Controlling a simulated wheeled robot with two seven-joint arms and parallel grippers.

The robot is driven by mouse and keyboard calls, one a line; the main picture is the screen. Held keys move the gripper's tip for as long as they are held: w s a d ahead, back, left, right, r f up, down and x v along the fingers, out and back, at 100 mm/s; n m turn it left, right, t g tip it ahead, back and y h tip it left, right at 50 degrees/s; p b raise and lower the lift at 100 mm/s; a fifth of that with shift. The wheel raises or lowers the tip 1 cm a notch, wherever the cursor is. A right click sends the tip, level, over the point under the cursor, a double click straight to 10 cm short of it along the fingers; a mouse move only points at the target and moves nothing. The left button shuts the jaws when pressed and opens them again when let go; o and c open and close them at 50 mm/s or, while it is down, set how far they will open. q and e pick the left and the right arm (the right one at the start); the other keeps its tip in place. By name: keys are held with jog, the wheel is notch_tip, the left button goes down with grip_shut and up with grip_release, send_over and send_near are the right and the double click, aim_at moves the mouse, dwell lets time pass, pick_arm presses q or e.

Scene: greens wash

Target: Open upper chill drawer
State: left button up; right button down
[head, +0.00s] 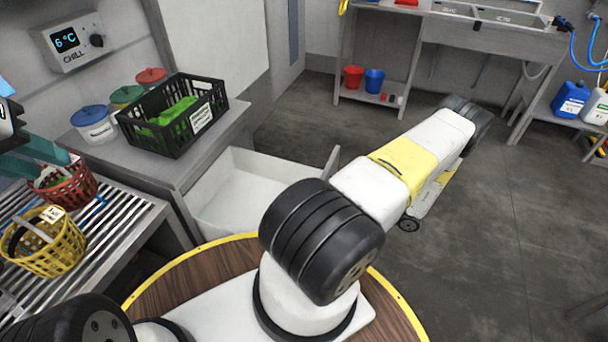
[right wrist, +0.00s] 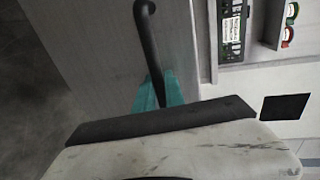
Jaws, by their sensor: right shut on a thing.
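The chill drawer (head: 235,190) is pulled out of the grey cabinet, its white inside showing in the head view. Its front panel (head: 331,163) stands clear of the cabinet; my right arm hides part of the drawer. In the right wrist view the drawer's black bar handle (right wrist: 147,40) runs down between the teal fingers of my right gripper (right wrist: 158,95), which is shut on it. My left gripper (head: 35,158) is at the left edge of the head view, above the red basket, partly cut off; its finger gap is unclear.
A black crate of greens (head: 172,115) and several lidded tubs (head: 93,124) stand on the cabinet. Red (head: 68,187) and yellow (head: 45,242) baskets are on the slatted rack (head: 112,228). A chill display (head: 68,42) reads 6 °C. Floor (head: 510,230) at the right is mostly clear.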

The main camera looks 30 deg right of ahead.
jog(key=c, duration=1.4)
grip_release()
jog(key=shift+c, duration=0.2)
jog(key=v, duration=0.8)
jog(key=shift+f, duration=0.1)
